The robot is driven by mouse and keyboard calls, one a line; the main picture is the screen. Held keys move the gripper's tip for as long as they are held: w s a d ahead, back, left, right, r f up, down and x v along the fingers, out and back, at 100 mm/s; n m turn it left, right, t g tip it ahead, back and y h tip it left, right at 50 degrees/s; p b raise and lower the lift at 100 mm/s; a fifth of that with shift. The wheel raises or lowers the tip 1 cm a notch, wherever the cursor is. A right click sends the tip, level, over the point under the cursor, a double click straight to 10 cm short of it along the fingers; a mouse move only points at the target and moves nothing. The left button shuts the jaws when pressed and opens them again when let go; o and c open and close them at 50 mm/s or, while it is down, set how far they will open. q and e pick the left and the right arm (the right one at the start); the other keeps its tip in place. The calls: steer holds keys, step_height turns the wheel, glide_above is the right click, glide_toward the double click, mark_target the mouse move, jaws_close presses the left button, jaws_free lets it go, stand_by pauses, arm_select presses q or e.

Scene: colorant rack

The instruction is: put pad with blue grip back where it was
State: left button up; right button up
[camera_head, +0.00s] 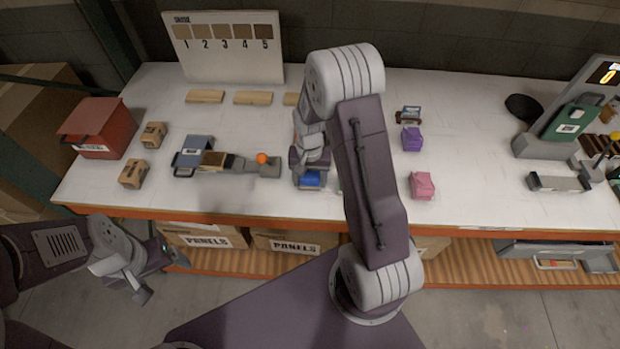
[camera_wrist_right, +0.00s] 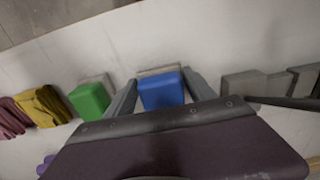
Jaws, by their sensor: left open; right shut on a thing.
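The pad with the blue grip (camera_head: 310,179) is near the table's front edge, partly covered by my right gripper (camera_head: 309,172). In the right wrist view the blue grip (camera_wrist_right: 162,92) sits between the two fingers of my right gripper (camera_wrist_right: 162,86), which is shut on it. A grey-beige part shows just behind the blue. I cannot tell whether the pad touches the table. A green-grip pad (camera_wrist_right: 90,99) and a yellow-grip pad (camera_wrist_right: 42,107) stand in a row left of it. My left gripper (camera_head: 160,272) is open and empty, in front of the table.
A grey fixture with an orange knob (camera_head: 262,159) lies left of the blue pad. A purple block (camera_head: 412,138) and a pink block (camera_head: 422,185) are to the right. A numbered board (camera_head: 225,62) stands behind, a red box (camera_head: 95,128) at left.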

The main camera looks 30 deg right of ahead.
mark_target(310, 178)
steer(key=shift+s+f, duration=0.1)
steer(key=o, duration=1.2)
step_height(310, 178, up, 12)
steer(key=s+a+f+n, duration=0.1)
steer(key=s+a+n, duration=0.2)
steer(key=s, duration=0.2)
steer(key=s+a+f+n+t, duration=0.1)
steer(key=s+a+n, duration=0.2)
steer(key=s, duration=0.3)
steer(key=shift+s+a+f, duration=0.25)
steer(key=shift+s+a, duration=0.05)
steer(key=shift+a, duration=0.15)
